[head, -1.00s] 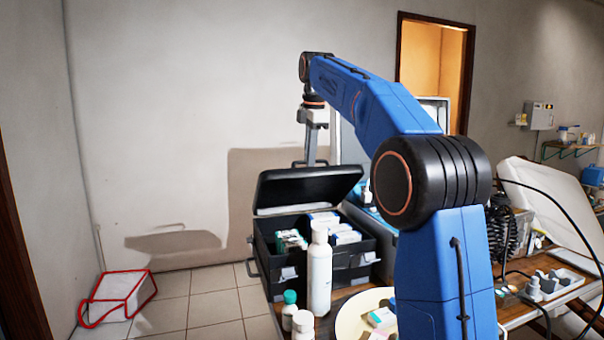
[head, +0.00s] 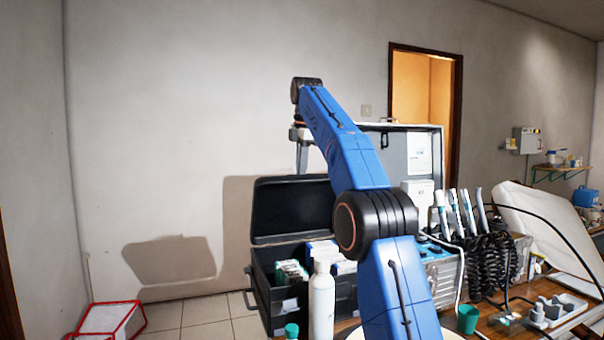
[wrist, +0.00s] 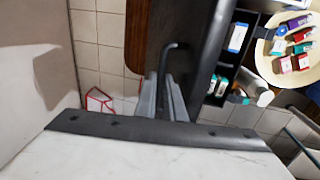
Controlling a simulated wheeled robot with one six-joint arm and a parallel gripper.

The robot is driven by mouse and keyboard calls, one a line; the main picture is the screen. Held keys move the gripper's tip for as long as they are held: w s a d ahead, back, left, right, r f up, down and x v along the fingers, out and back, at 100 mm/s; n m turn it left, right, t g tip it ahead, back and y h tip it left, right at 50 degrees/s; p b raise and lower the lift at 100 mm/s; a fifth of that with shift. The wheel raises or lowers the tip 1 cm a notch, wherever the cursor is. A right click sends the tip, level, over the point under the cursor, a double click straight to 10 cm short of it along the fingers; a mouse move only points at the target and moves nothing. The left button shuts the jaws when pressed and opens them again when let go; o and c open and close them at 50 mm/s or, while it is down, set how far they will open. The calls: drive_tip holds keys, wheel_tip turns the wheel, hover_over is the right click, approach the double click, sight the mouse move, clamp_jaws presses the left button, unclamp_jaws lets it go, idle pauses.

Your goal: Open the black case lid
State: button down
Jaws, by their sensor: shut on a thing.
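The black case (head: 343,298) stands on the table with its lid (head: 292,210) raised and close to upright, so the inside shows. My gripper (head: 302,168) is at the lid's upper edge, with its tips partly hidden behind the lid. In the wrist view the two grey fingers (wrist: 166,82) are shut on a thin black bent handle (wrist: 168,56) on the lid. The lid also shows there as a dark panel (wrist: 200,50). Small white and green boxes (head: 292,272) lie inside the case.
A white bottle (head: 321,302) and a green-capped bottle (head: 291,331) stand in front of the case. A metal unit with dental handpieces (head: 457,212) is to the right. A red-edged white bin (head: 106,320) is on the floor at left.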

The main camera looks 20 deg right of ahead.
drive_tip(key=shift+w+f, duration=0.2)
drive_tip(key=shift+f, duration=0.1)
drive_tip(key=c, duration=1.8)
unclamp_jaws()
drive_tip(key=shift+w+f, duration=0.15)
drive_tip(key=shift+c, duration=0.2)
drive_tip(key=shift+r, duration=0.2)
drive_tip(key=shift+s, duration=0.25)
